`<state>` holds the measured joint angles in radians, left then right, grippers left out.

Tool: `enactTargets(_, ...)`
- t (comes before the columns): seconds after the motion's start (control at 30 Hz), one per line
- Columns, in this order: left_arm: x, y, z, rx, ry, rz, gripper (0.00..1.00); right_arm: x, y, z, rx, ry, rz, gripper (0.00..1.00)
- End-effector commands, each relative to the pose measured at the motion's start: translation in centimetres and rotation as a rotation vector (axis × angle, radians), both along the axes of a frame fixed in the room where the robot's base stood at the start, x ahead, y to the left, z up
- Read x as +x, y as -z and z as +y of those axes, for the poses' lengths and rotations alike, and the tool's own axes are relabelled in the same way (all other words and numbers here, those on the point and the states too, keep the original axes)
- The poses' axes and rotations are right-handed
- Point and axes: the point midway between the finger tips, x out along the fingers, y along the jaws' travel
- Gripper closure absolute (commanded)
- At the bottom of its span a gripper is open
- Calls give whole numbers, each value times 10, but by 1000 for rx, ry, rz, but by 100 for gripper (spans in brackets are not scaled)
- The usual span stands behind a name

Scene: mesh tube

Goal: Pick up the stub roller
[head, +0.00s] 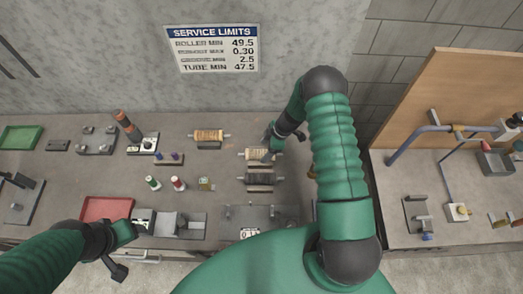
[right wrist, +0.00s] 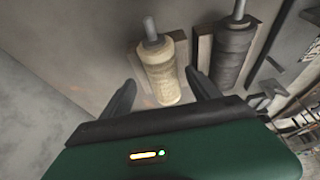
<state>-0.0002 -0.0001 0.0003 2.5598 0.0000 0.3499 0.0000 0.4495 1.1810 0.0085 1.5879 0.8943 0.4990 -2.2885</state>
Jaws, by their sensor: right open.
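I cannot tell by label which is the stub roller. My right gripper (head: 268,150) is over the cream roller's right end. In the right wrist view the open fingers (right wrist: 158,97) stand either side of the near end of the cream roller (right wrist: 160,70), with no clear grip. The dark roller (right wrist: 233,50) lies just to the right there. My left gripper (head: 136,229) is low at the left; its fingers are unclear.
A red tray (head: 106,208) and a green tray (head: 20,137) are on the left. Small spools (head: 177,183) stand mid-bench. A grey fixture (head: 250,215) is at the front edge. A wall sign lists service limits. A second bench with pipework stands right.

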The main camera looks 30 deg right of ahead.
Motion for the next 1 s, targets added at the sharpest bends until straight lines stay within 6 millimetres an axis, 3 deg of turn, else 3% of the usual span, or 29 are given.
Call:
enactTargets(0.13,0,-10,0,0,0,0,30,4,14,8,-1,-2,1,30)
enactTargets(0.33,0,-8,0,0,0,1,30,5,17,10,-1,-1,0,30)
enactTargets(0.87,0,-8,0,0,0,1,30,4,18,6,-2,0,1,98)
enactTargets(1.0,0,-8,0,0,0,1,30,5,18,5,-2,0,0,100)
